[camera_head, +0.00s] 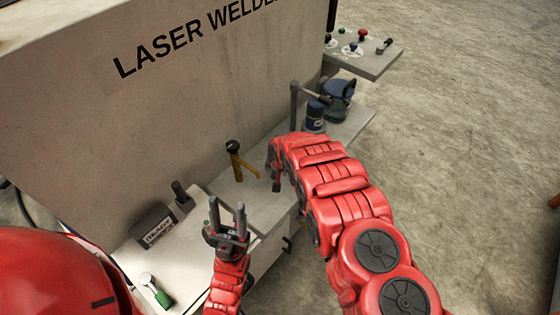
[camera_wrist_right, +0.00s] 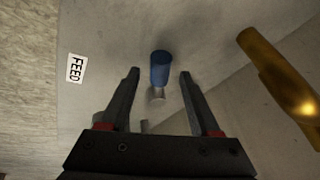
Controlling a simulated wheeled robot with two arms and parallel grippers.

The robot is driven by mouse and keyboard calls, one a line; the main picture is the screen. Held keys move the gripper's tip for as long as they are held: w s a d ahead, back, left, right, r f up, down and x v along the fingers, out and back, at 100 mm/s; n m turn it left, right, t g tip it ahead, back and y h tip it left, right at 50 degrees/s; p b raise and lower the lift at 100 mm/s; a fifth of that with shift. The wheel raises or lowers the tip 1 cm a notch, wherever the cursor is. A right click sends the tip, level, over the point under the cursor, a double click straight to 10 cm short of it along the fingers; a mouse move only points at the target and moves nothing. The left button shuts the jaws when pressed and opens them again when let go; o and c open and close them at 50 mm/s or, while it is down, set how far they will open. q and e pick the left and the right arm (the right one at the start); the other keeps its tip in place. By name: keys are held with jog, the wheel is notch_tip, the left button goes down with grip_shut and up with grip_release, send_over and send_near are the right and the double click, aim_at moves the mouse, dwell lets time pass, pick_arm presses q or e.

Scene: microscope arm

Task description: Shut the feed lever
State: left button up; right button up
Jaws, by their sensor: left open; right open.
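In the right wrist view, a white label (camera_wrist_right: 76,68) reads FEED on a pale surface. To its right is a small lever with a blue grip (camera_wrist_right: 160,68) and a short metallic stem. My right gripper (camera_wrist_right: 159,76) is open, with one finger on each side of the blue grip in the picture. Gaps show on both sides; I cannot tell how far away the grip is in depth. In the head view I cannot make out this lever near the end of my right arm. My left gripper (camera_head: 228,205) is open and empty, above the front of the bench.
A brass-coloured bar (camera_wrist_right: 280,75) is right of my right gripper. In the head view, a yellow post with a black top (camera_head: 235,150) stands on the bench. A blue canister (camera_head: 316,115) is behind my right arm. The laser welder panel (camera_head: 170,105) rises behind.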

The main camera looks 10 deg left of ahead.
jog(key=p+v, duration=1.2)
jog(key=v, duration=0.4)
dwell(0.4)
